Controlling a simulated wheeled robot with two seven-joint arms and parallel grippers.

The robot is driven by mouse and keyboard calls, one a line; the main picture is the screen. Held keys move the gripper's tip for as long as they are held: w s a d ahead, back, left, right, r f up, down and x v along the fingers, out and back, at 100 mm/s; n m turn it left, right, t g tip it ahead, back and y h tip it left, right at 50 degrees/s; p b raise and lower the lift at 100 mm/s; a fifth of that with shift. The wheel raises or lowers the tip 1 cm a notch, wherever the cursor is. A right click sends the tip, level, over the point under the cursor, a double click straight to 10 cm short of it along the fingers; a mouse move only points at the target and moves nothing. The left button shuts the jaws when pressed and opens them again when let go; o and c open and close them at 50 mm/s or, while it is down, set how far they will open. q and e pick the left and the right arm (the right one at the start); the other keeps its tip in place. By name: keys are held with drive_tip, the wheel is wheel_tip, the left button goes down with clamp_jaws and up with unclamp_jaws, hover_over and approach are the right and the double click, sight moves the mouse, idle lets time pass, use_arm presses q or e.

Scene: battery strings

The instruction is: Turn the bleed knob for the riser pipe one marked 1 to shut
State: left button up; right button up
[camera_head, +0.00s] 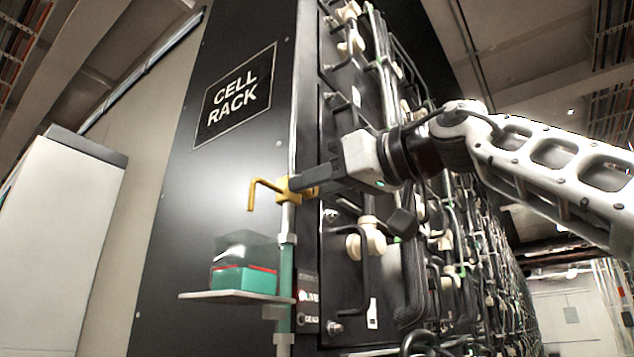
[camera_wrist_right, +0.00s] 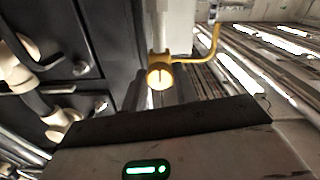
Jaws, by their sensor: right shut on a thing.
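The yellow bleed knob (camera_head: 310,190) sits on a thin upright riser pipe (camera_head: 286,262) at the front edge of the black rack. A bent yellow spout (camera_head: 254,192) sticks out to the left from the same fitting. My right gripper (camera_head: 303,184) reaches in from the right and is shut on the knob; its fingers partly cover it. In the right wrist view the round yellow end (camera_wrist_right: 160,75) shows a short line on its face, with the spout (camera_wrist_right: 210,48) to its right. No number 1 is readable on the pipe. My left gripper is out of view.
A small shelf (camera_head: 215,296) left of the pipe holds a clear-topped green box (camera_head: 244,280). A small live/dead sign (camera_head: 308,297) is right of the pipe. Cables, handles and pale fittings (camera_head: 368,240) crowd the rack front. A white cabinet (camera_head: 55,240) stands at left.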

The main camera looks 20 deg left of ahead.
drive_tip(key=o, duration=1)
drive_tip(key=shift+c, duration=0.2)
use_arm(q)
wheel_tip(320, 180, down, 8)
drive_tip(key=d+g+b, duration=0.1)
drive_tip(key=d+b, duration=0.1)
drive_tip(key=b, duration=0.2)
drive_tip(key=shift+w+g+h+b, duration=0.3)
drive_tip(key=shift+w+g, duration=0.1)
use_arm(e)
drive_tip(key=v, duration=1.6)
